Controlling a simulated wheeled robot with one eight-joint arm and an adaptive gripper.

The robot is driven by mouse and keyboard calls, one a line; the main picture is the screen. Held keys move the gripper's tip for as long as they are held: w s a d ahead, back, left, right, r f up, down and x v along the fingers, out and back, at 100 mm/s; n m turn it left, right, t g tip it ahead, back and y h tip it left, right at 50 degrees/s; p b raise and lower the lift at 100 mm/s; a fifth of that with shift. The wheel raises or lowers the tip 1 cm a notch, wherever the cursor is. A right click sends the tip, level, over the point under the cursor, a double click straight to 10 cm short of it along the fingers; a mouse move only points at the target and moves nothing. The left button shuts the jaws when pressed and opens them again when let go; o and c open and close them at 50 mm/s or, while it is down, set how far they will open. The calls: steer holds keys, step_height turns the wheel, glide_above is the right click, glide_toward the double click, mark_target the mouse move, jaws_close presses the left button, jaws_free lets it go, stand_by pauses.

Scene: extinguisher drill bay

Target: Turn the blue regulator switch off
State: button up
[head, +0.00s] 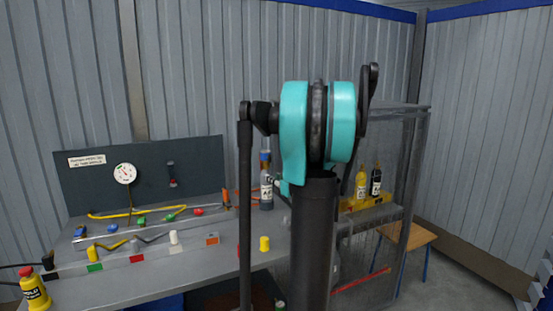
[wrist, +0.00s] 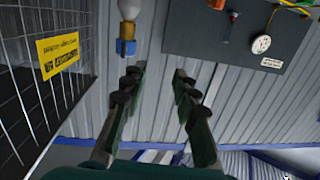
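Two small blue pieces show on the bench in the head view, and I cannot tell which is the regulator switch. One blue piece (head: 80,231) is at the left of the front rows. A bottle (wrist: 128,9) with a blue top (wrist: 126,47) shows just beyond the left fingertip, upside down in this view. In the head view my arm hides the gripper.
A dark panel (head: 205,158) with a round gauge (head: 125,173) stands behind the bench (head: 190,268). The wrist view shows wire mesh at left.

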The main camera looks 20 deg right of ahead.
steer(key=w+d+r+t+h, duration=0.1)
steer(key=d+r, duration=0.1)
steer(key=d, duration=0.4)
glide_toward(270, 158)
steer(key=w, duration=0.9)
steer(key=shift+w+m, duration=0.2)
steer(key=shift+m, duration=0.1)
steer(key=shift+a+f, duration=0.15)
jaws_close()
